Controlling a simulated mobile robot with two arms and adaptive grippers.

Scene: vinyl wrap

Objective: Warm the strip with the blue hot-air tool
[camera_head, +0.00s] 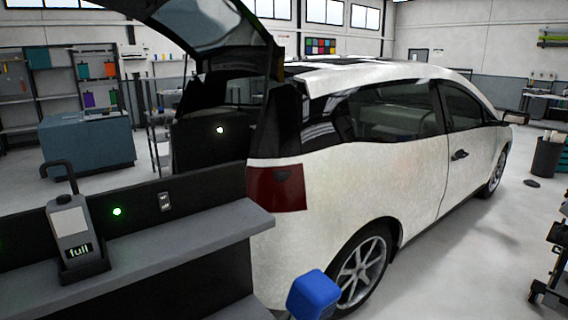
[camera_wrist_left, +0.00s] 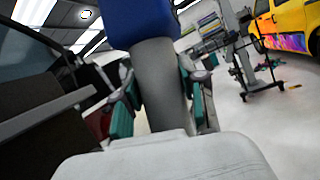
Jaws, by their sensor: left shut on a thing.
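The hot-air tool has a blue end and a grey cylindrical part. In the left wrist view its grey part (camera_wrist_left: 160,85) stands between the teal finger pads of my left gripper (camera_wrist_left: 163,108), which is shut on it. Its blue end (camera_wrist_left: 135,22) points up out of that frame. In the head view the blue end (camera_head: 314,294) shows at the bottom, in front of the white car's rear wheel. The rest of the tool and the left gripper are outside the head view. I cannot make out a separate strip on the car (camera_head: 345,210). My right gripper is in neither view.
A grey shelf (camera_head: 150,250) at left carries a grey bottle-like device (camera_head: 72,225) marked "full". The car's tailgate (camera_head: 205,25) is raised. A dark bin (camera_head: 546,157) and a dark stand (camera_head: 553,270) are at right. The floor (camera_head: 460,260) beside the car is mostly clear.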

